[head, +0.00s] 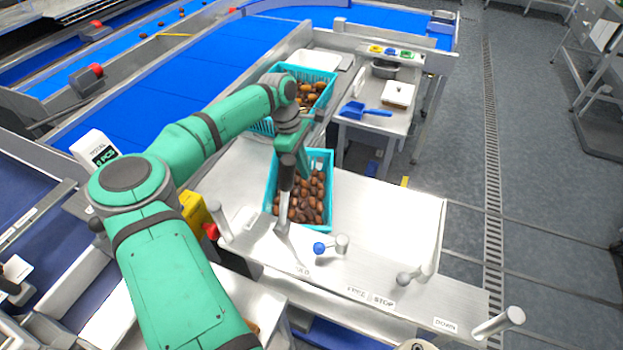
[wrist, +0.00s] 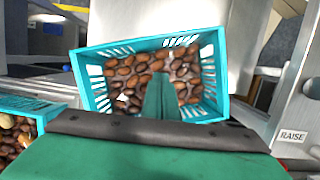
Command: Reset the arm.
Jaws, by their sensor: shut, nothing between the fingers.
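My arm reaches across from the lower left in the head view. My gripper (head: 303,172) hangs over a teal crate (head: 328,165) of brown dates (head: 305,200). In the wrist view my gripper (wrist: 160,82) shows as closed green fingers with nothing held. It covers part of the same crate (wrist: 215,50), whose dates (wrist: 122,72) lie below and around the fingertips. I cannot tell the exact height of the fingertips above the dates.
A second teal crate (head: 325,75) of dates stands behind. A side table (head: 350,130) holds a blue scoop (head: 362,110). The metal bench (head: 390,210) is clear right of the crate, with a blue-knobbed lever (head: 320,248) and posts along its front edge. Blue conveyors (head: 190,70) run at left.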

